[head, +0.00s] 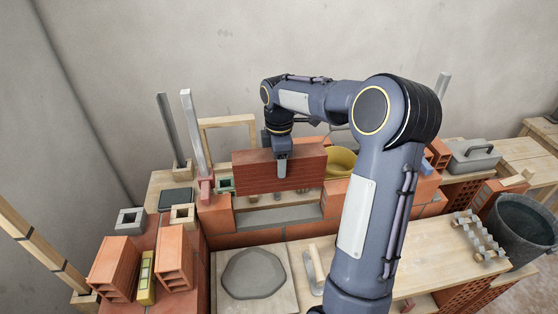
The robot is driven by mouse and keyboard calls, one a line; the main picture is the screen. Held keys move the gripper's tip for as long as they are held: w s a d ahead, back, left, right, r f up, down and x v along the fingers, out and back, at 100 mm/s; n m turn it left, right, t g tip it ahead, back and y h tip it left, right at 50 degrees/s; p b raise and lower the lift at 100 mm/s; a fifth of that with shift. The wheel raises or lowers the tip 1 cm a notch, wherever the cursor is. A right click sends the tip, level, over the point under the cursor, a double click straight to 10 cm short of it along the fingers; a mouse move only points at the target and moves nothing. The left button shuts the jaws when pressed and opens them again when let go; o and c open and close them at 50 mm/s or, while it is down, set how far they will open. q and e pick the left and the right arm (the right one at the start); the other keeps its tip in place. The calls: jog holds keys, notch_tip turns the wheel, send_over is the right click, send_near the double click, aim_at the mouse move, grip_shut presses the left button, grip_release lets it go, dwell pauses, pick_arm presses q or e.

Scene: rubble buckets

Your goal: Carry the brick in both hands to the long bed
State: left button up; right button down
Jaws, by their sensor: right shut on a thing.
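A long red brick (255,173) is held level in my right gripper (281,168), which comes down on it from above and is shut on its middle. The brick hangs above a long grey mortar bed (280,215) set between red bricks on the low brick wall. A gap shows between the brick's underside and the bed. My right arm crosses the middle of the view and hides part of the bench behind it. My left gripper is not in the view.
A mound of mortar on a board (253,274) and a trowel (315,268) lie in front. Hollow bricks (174,258) and a yellow level (147,278) stand at left. A yellow bucket (341,162) is behind the brick, a dark bucket (521,224) at right.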

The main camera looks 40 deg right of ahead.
jog(key=shift+w+r, duration=0.1)
notch_tip(320, 180, down, 13)
jog(key=b, duration=0.7)
dwell(0.5)
jog(key=shift+f, duration=0.3)
dwell(1.0)
jog(key=shift+f, duration=0.25)
jog(key=shift+f+b, duration=0.45)
jog(key=shift+b, duration=0.05)
dwell(0.3)
